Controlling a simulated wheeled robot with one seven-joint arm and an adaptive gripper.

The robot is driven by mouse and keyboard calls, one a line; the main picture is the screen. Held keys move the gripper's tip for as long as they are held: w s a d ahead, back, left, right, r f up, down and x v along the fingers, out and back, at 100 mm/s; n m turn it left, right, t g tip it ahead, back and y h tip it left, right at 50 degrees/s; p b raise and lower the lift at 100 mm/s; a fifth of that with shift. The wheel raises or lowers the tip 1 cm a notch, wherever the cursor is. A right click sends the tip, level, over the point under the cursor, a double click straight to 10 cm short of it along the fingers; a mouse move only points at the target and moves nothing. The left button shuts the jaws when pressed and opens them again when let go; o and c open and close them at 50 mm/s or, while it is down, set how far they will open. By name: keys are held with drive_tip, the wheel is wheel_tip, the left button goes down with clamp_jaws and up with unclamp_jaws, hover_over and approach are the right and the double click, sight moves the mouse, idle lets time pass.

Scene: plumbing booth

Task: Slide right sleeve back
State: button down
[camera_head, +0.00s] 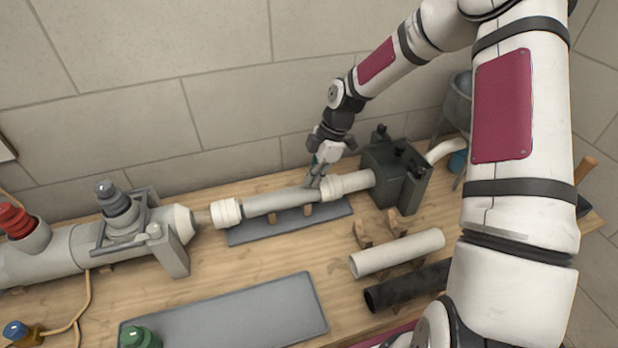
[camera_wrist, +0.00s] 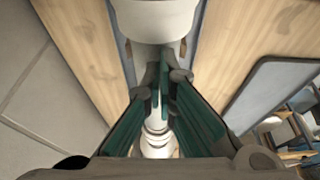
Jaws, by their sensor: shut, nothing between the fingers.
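A grey pipe (camera_head: 283,201) lies level along the bench. The right sleeve (camera_head: 347,185) is a white ringed collar at the pipe's right end, against the dark clamp block. In the wrist view the right sleeve (camera_wrist: 152,20) fills the top centre. The left sleeve (camera_head: 227,212) sits at the pipe's left end and shows small below the fingers in the wrist view (camera_wrist: 157,140). My gripper (camera_head: 314,184) is at the pipe just left of the right sleeve. In the wrist view its green-padded fingers (camera_wrist: 161,78) are together and empty; whether they touch the sleeve I cannot tell.
The dark clamp block (camera_head: 395,172) stands at the right. A large grey valve pipe (camera_head: 75,250) is at the left. A loose white pipe (camera_head: 398,253) and a black pipe (camera_head: 405,287) lie in front. The grey mat (camera_head: 235,318) has free room.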

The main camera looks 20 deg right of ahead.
sight(327, 180)
drive_tip(key=shift+d, duration=0.1)
drive_tip(key=d, duration=0.5)
drive_tip(key=shift+p, duration=0.35)
drive_tip(key=shift+d, duration=0.1)
